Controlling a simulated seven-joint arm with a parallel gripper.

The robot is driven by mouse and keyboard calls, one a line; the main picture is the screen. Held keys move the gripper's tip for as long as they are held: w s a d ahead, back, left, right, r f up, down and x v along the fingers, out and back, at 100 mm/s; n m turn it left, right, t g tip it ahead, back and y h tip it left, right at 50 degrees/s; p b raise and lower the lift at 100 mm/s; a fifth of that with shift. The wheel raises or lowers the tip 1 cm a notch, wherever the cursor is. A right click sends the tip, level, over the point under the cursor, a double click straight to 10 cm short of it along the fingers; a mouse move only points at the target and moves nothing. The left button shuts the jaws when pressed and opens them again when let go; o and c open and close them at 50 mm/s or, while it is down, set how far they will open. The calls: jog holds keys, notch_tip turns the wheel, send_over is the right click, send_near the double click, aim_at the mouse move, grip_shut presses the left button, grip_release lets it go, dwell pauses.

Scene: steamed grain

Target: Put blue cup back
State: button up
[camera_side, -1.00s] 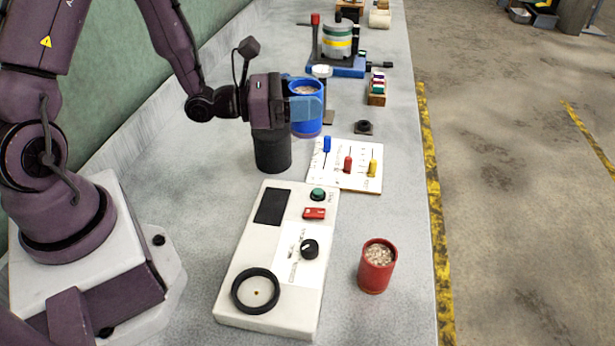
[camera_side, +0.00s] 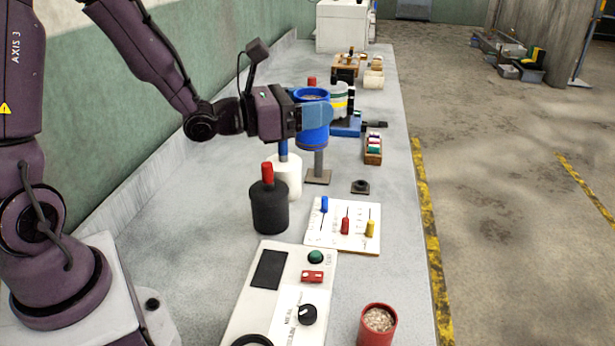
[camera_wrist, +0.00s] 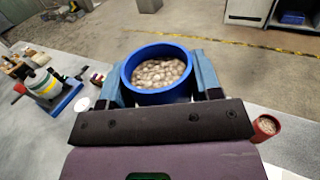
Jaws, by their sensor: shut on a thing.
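The blue cup (camera_side: 312,132) is upright and full of pale grain, which also shows in the wrist view (camera_wrist: 158,98). My gripper (camera_side: 318,118) is shut on the cup, with one blue finger on each side of it in the wrist view (camera_wrist: 160,82). The cup is raised above the bench. In the side view it lines up with the top of a grey post on a brown base plate (camera_side: 318,177). I cannot tell whether the cup touches the post.
A white bottle (camera_side: 288,178) and a black bottle (camera_side: 269,208) stand left of the post. In front are a slider board (camera_side: 335,238), a white control box (camera_side: 262,305) and a red cup of grain (camera_side: 376,328). A blue-based device (camera_side: 347,127) stands behind.

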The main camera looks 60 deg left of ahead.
aim_at(325, 132)
jog(key=shift+m+g+h, duration=0.3)
jog(key=shift+m+h, duration=0.2)
jog(key=shift+h, duration=0.3)
jog(key=f, duration=0.1)
jog(key=w+d+f, duration=0.1)
jog(key=d+f, duration=0.1)
jog(key=f, duration=0.1)
jog(key=shift+w+d, duration=0.2)
jog(key=shift+d, duration=0.05)
jog(key=w+d+f+m+g+h, duration=0.1)
jog(key=d+f+m+g+h, duration=0.1)
jog(key=d, duration=0.1)
jog(key=w+d+f+m+g+h, duration=0.1)
jog(key=w+d+f+m+h, duration=0.1)
jog(key=d+f+h, duration=0.1)
jog(key=w+d+f+m+g+h, duration=0.1)
jog(key=d+f+m+g+h, duration=0.1)
jog(key=d, duration=0.1)
jog(key=shift+w+d+f+g, duration=0.15)
jog(key=shift+d+f+g, duration=0.05)
jog(key=shift+d+g, duration=0.1)
jog(key=shift+s+d+f+m+g+h, duration=0.4)
jog(key=shift+d+f+m+g+h, duration=0.3)
jog(key=shift+f+m+g, duration=1)
jog(key=shift+s+d+f+m+g+h, duration=0.35)
jog(key=shift+d+f+m+g+h, duration=0.45)
jog(key=shift+f+g, duration=1.75)
jog(key=shift+s+d+f+m+g+h, duration=0.5)
jog(key=shift+f+m+g, duration=0.8)
jog(key=shift+f, duration=1.7)
